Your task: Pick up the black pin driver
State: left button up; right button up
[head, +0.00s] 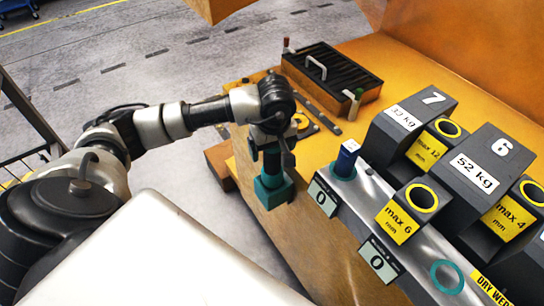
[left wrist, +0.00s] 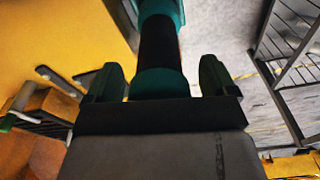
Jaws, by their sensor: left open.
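The black pin driver (head: 271,161) appears as a short dark shaft below my left wrist, with a teal block (head: 272,190) at its lower end, by the counter's near edge. In the left wrist view the black shaft (left wrist: 158,45) shows between teal parts above and below it. My left gripper (head: 270,140) points down at the shaft's upper end. In the left wrist view its two fingers (left wrist: 161,78) are apart, one on each side of the shaft, with a visible gap on both sides. My right gripper is out of view.
Behind is a slotted black tray (head: 330,72) with handled tools. A rail cart (head: 28,120) stands at left; open floor lies beyond.

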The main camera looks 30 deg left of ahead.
pick_arm(q)
grip_shut()
jog(key=shift+w+r, duration=0.1)
dwell(0.4)
jog(key=shift+r, duration=0.25)
notch_tip(320, 180, up, 8)
jog(key=shift+r+b, duration=0.1)
jog(key=shift+b, duration=1.05)
notch_tip(320, 180, up, 11)
jog(key=p, duration=0.6)
jog(key=shift+p, duration=0.3)
